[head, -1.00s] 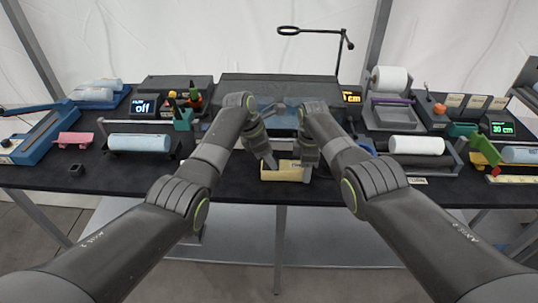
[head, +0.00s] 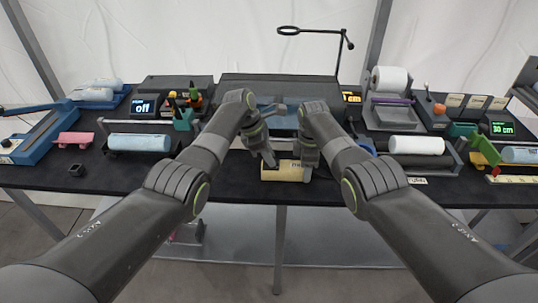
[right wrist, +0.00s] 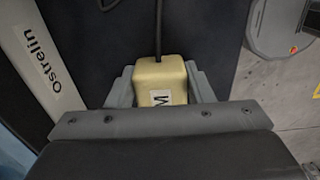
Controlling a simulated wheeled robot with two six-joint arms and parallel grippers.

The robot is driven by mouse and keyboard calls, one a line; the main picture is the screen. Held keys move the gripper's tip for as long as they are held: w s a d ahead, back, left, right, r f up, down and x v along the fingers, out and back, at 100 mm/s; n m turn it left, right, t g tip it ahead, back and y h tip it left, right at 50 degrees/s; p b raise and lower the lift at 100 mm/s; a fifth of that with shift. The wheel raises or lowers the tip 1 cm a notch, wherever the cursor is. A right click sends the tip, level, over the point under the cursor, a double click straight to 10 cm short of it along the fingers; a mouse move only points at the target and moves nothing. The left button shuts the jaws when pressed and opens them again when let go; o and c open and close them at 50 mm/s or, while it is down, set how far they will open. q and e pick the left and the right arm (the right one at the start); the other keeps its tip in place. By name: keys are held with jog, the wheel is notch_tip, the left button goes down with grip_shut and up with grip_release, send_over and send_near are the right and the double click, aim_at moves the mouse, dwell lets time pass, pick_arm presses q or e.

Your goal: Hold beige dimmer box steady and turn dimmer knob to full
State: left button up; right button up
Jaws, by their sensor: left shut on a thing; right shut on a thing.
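The beige dimmer box (head: 284,173) lies near the front edge of the black table, in the middle of the head view. My right gripper (head: 307,172) is shut on its right end. The right wrist view shows the beige box (right wrist: 160,77) between the two grey fingers, with a white label on it and a dark cable running from its far end. My left gripper (head: 270,161) is shut at the left part of the box top. The dimmer knob is hidden by its fingers, so how far it is turned cannot be seen.
A display reading "off" (head: 145,107) stands at back left. A blue roll (head: 139,142) lies left and a white roll (head: 416,145) lies right. A magnifier on a stand (head: 340,45) rises behind. The table front beside the box is mostly clear.

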pick_arm(q)
jog(key=shift+m, duration=0.5)
jog(key=shift+g, duration=0.3)
jog(key=o, duration=1)
jog(key=v, duration=1.2)
jog(key=shift+a, duration=0.1)
